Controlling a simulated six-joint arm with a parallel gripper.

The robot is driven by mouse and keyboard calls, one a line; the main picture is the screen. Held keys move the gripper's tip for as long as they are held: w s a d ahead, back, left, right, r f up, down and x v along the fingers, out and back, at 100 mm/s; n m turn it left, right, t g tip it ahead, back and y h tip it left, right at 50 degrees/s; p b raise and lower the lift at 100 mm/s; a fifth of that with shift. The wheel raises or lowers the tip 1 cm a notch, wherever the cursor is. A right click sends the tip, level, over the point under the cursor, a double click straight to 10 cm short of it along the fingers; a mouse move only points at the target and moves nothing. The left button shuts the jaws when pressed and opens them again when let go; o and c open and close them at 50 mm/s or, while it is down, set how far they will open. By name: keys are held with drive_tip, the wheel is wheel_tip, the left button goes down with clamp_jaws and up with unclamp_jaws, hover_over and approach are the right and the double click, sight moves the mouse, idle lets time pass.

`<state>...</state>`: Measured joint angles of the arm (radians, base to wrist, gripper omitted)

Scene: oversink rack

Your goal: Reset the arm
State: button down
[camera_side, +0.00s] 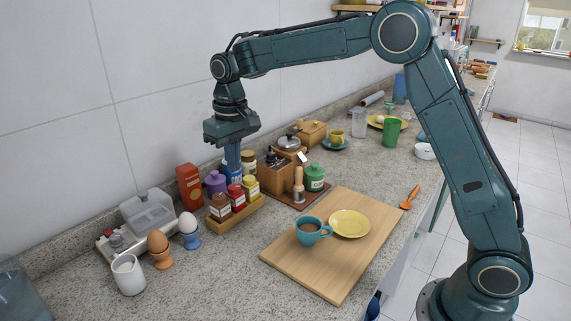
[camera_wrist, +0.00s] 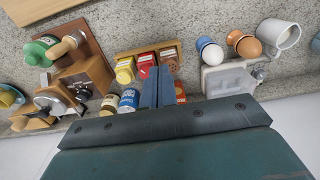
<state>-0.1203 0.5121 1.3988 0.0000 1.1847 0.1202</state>
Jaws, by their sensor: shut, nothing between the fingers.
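My gripper (camera_side: 234,163) is shut and empty, pointing down over the back of the counter. Its blue fingers also show in the wrist view (camera_wrist: 157,84), in front of the spice jars. In the side view the fingertips overlap the jars from this angle, and I cannot tell whether they touch. The small wooden rack (camera_side: 240,211) holds several spice jars with red, yellow and brown tops. It also shows in the wrist view (camera_wrist: 172,45). A purple-lidded jar (camera_side: 215,183) and a red box (camera_side: 189,187) stand just left of the fingers.
A cutting board (camera_side: 300,268) holds a teal cup (camera_side: 311,231) and a yellow plate (camera_side: 349,223). Eggs in cups, a white mug (camera_side: 128,274) and a clear-lidded box (camera_side: 149,212) stand left. A grinder (camera_side: 274,172) and green jar (camera_side: 314,178) stand right of the rack.

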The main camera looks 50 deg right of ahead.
drive_tip(key=s+d+r+t, duration=0.1)
drive_tip(key=s+d+r, duration=0.1)
drive_tip(key=s+r, duration=0.45)
drive_tip(key=s+d+r+t, duration=0.1)
drive_tip(key=s+d+r, duration=0.15)
drive_tip(key=s, duration=0.65)
drive_tip(key=s+d+f+t, duration=0.1)
drive_tip(key=s+f+t, duration=0.2)
drive_tip(key=s, duration=1.5)
drive_tip(key=shift+d+f, duration=0.2)
drive_tip(key=shift+d, duration=0.15)
